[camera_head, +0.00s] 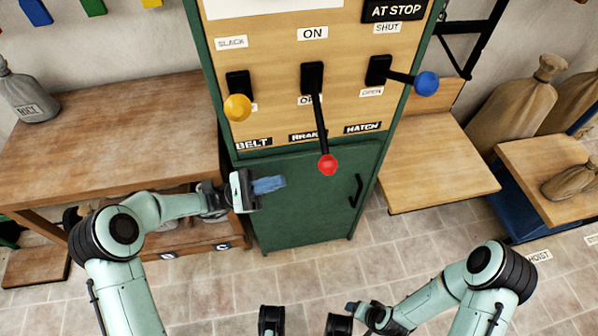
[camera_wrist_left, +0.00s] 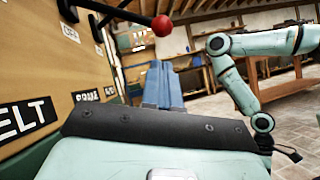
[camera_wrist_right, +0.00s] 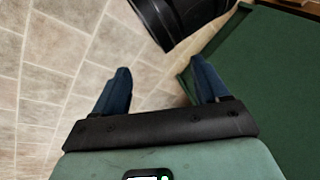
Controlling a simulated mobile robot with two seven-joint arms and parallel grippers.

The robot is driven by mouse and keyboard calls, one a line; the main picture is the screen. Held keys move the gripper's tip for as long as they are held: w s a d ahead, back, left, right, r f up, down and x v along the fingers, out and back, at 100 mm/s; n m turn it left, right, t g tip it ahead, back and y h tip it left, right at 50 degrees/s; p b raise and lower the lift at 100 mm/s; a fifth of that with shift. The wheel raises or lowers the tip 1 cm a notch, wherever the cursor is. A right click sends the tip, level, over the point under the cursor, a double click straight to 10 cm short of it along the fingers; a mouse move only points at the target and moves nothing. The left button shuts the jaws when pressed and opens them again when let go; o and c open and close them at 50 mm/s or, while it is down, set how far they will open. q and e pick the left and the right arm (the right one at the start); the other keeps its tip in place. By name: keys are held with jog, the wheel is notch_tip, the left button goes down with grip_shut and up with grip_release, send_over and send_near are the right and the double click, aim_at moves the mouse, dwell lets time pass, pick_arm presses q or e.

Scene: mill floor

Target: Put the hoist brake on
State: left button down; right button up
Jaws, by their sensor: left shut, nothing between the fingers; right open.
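The brake lever is the middle one on the panel, a black arm with a red ball (camera_head: 328,165). It slants down and outward from its slot, its ball below the lower label, with ON above the slot. The red ball (camera_wrist_left: 162,25) also shows in the left wrist view, beyond my left fingertips and above them. My left gripper (camera_head: 268,184) is shut and empty, left of the red ball and a little lower, apart from it. My right gripper (camera_wrist_right: 162,88) is open and empty, low over the floor, with a green surface beside it.
The belt lever with a yellow ball (camera_head: 237,107) is left of the brake lever; the hatch lever with a blue ball (camera_head: 426,84) is right. A wooden bench (camera_head: 110,135) stands left. A wooden shelf (camera_head: 440,165) and sacks (camera_head: 515,105) are right. The green cabinet door has a black handle (camera_head: 356,190).

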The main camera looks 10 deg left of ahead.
pick_arm(q)
jog(key=x, duration=0.9)
jog(key=shift+d+b, duration=0.35)
jog(key=shift+b, duration=0.05)
pick_arm(e)
jog(key=shift+w+d+f, duration=0.3)
jog(key=shift+w+f, duration=0.1)
jog(key=shift+w, duration=0.3)
pick_arm(q)
jog(key=shift+r, duration=0.15)
